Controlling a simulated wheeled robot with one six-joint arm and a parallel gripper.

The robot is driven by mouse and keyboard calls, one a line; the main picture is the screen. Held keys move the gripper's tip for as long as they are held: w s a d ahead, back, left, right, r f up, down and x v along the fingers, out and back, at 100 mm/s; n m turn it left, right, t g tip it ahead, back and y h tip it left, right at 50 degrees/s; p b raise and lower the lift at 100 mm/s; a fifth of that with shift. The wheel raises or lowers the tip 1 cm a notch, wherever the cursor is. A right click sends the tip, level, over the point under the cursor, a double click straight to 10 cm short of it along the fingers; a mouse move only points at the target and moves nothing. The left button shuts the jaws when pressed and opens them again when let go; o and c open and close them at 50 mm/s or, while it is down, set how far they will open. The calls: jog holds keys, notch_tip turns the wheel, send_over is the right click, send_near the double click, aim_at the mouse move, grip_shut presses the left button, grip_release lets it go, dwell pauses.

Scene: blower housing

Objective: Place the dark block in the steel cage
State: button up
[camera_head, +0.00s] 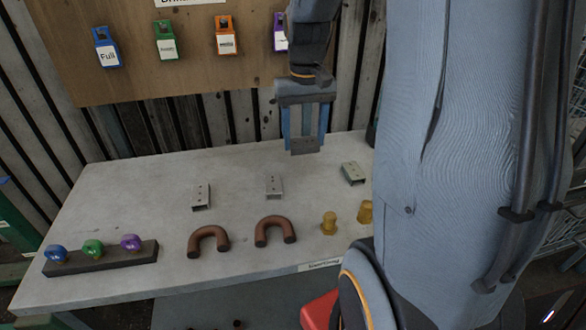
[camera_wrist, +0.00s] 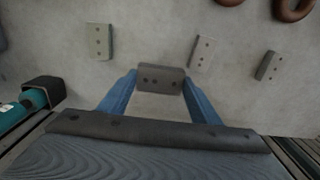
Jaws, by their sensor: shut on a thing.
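My gripper (camera_head: 304,142) hangs above the back part of the table and is shut on a dark grey block (camera_head: 304,147) with small holes in its face. In the wrist view the block (camera_wrist: 161,79) sits between the two blue fingertips (camera_wrist: 160,80), apart from the pieces on the table. A metal wire mesh structure, possibly the steel cage (camera_head: 572,228), shows only in part at the right edge of the head view, behind my arm. Its inside is mostly hidden.
Three grey channel-shaped pieces (camera_head: 201,197) (camera_head: 274,187) (camera_head: 353,173) lie on the pale table (camera_head: 130,205). Two brown U-shaped pipes (camera_head: 208,240) (camera_head: 275,230), two yellow bolts (camera_head: 329,222) and a dark bar (camera_head: 110,260) with coloured knobs stand nearer the front. Padlocks hang on the board behind.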

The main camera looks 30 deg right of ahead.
notch_tip(320, 180, down, 8)
jog(key=shift+s+d+f+p, duration=0.15)
jog(key=shift+f+p, duration=0.1)
jog(key=shift+p, duration=0.4)
jog(key=shift+f, duration=0.1)
jog(key=o, duration=1.3)
